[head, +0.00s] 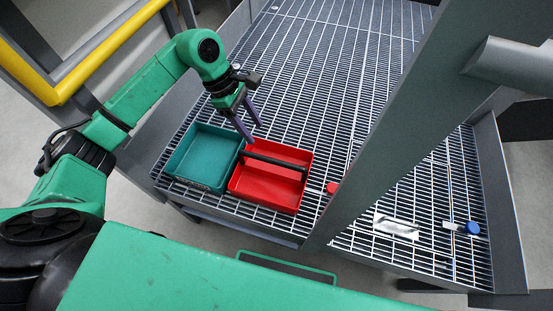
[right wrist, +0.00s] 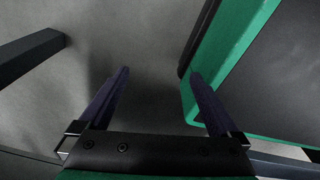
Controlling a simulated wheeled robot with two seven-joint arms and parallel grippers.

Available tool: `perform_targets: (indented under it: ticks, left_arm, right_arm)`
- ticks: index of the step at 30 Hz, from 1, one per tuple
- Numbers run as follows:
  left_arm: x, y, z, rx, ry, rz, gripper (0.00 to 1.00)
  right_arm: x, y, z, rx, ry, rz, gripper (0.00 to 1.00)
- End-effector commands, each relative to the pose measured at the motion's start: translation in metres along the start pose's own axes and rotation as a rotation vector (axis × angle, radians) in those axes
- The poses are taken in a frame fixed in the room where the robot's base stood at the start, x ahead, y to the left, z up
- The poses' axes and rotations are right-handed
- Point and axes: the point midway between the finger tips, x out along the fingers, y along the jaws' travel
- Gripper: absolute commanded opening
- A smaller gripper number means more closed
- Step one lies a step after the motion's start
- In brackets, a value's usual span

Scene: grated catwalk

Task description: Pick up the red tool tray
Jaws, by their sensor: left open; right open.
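The red tool tray (head: 268,192) sits on the grated catwalk, with a dark handle bar (head: 275,161) running across it. My left gripper (head: 254,134) is open, with its purple fingers pointing down over the back left part of the red tray, close to the handle's left end. I cannot tell whether a finger touches the tray or handle. In the right wrist view my right gripper (right wrist: 158,92) is open and empty, above plain grey floor. The red tray does not show in that view.
A teal tray (head: 203,156) stands directly left of the red one. A grey slanted post (head: 400,120) rises to the right. A red-capped item (head: 331,188), a pale label-like sheet (head: 397,227) and a blue-capped item (head: 472,228) lie on the grating. A yellow rail (head: 105,52) is at upper left.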

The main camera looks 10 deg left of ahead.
Motion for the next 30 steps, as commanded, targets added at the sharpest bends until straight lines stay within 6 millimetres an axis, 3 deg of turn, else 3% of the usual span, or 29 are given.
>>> perform_targets:
  ticks: [9,14,19,27,28,30]
  left_arm:
    - [0.076,-0.001,0.002,-0.001,-0.006,-0.004,0.57]
    - [0.096,-0.001,0.002,-0.002,-0.006,-0.003,0.57]
    - [0.13,-0.002,0.002,-0.002,-0.007,-0.003,0.57]
    - [0.14,-0.001,0.001,0.0,-0.004,0.001,0.57]
    - [0.14,-0.001,0.001,0.0,-0.004,0.001,0.54]
    - [0.14,-0.001,0.001,0.0,-0.004,0.001,0.27]
  right_arm:
    - [-0.005,-0.006,0.035,0.001,-0.056,-0.008,0.98]
    - [-0.006,-0.005,0.028,0.001,-0.046,-0.007,0.98]
    - [-0.009,-0.004,0.018,0.0,-0.029,-0.006,0.98]
    - [-0.008,-0.006,0.018,0.0,-0.029,-0.009,0.98]
    - [-0.008,-0.006,0.018,0.001,-0.029,-0.009,0.98]
    - [-0.008,-0.007,0.018,0.001,-0.029,-0.01,0.98]
